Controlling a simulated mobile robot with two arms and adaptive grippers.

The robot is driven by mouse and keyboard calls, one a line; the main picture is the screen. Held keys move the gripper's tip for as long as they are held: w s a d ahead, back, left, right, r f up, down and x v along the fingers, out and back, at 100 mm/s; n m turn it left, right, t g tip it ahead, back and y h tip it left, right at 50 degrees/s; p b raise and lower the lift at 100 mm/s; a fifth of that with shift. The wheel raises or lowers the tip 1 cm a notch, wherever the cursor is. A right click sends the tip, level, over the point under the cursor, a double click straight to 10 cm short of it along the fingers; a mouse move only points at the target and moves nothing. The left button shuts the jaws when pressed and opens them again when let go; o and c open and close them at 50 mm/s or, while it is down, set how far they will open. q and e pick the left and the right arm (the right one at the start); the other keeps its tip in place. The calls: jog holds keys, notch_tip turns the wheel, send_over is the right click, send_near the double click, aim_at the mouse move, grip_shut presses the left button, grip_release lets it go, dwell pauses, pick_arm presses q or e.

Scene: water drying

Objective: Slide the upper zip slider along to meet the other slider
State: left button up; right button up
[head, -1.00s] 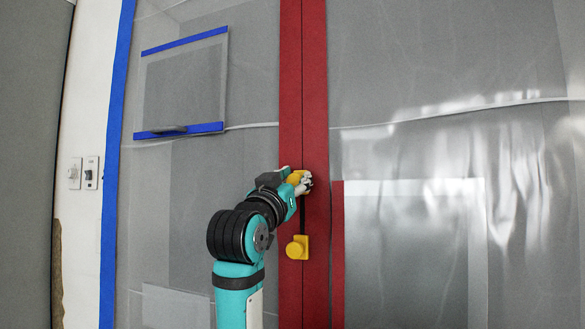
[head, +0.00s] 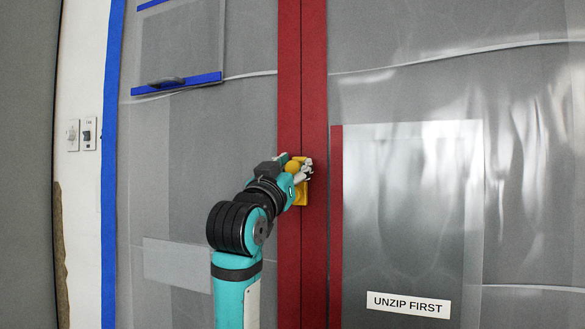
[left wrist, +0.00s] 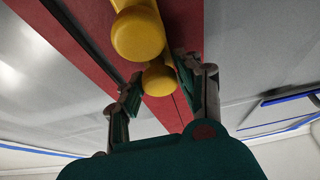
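A red vertical strip (head: 315,240) with a dark zip line runs down the plastic sheet. The upper zip slider (head: 292,166) is a yellow knob in my left gripper (head: 300,171). In the left wrist view this knob (left wrist: 160,80) sits between the two fingers, which close on it from both sides. The lower zip slider (head: 300,196) is right below the gripper, partly hidden by it. Its round knob (left wrist: 138,36) shows large in the left wrist view, overlapping the held slider. I cannot tell whether the sliders touch. My right gripper is out of view.
A clear panel with blue tape (head: 180,83) and a grey handle is at upper left. A white "UNZIP FIRST" label (head: 408,305) is at lower right. Wall switches (head: 88,134) are at far left. The strip below the sliders is clear.

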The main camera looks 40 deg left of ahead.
pick_arm(q)
jog(key=shift+o, duration=1.4)
jog(key=shift+s, duration=0.1)
jog(key=v, duration=1.2)
